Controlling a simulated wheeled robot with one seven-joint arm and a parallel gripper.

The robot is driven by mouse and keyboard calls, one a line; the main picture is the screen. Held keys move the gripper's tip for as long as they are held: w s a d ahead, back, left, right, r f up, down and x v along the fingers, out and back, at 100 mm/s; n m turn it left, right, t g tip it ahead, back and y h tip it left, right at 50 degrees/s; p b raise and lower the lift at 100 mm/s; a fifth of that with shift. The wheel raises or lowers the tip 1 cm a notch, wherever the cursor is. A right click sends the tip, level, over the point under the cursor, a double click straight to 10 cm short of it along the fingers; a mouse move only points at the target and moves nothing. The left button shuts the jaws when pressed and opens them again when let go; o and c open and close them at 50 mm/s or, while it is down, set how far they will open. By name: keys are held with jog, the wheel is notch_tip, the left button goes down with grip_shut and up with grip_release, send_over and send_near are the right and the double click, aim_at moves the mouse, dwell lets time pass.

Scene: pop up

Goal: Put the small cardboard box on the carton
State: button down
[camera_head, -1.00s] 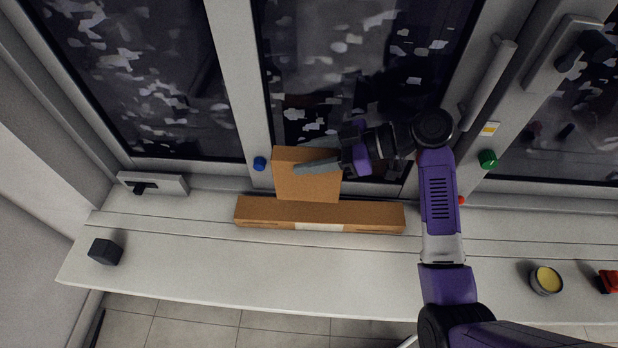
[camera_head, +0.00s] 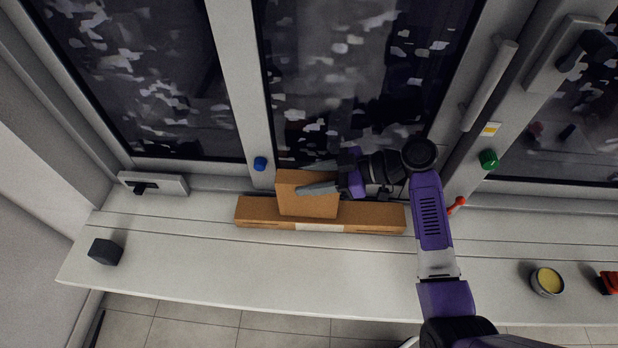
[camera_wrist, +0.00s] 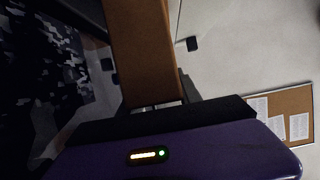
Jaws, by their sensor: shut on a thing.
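The small cardboard box (camera_head: 308,203) is upright in the head view, in front of the window frame. My gripper (camera_head: 318,177) reaches in from the right and is shut on the box, one grey finger on each side near its top. The carton (camera_head: 370,217) is a long, flat brown box lying on the white sill. The small box overlaps the carton's middle in the picture; I cannot tell for sure whether they touch. In the wrist view the small box (camera_wrist: 145,55) runs up from between the fingers.
The white sill (camera_head: 200,255) is clear in front of the carton. A dark cube (camera_head: 105,252) is at left and a yellow-topped tin (camera_head: 547,281) at right. A blue knob (camera_head: 260,163), a green knob (camera_head: 488,159) and a red-ended item (camera_head: 457,205) are near the window.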

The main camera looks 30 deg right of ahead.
jog(key=c, duration=0.8)
grip_release()
jog(key=shift+c, duration=0.2)
jog(key=shift+r, duration=0.1)
jog(key=v, duration=0.7)
jog(key=shift+s+d+r, duration=0.1)
jog(key=shift+d, duration=0.1)
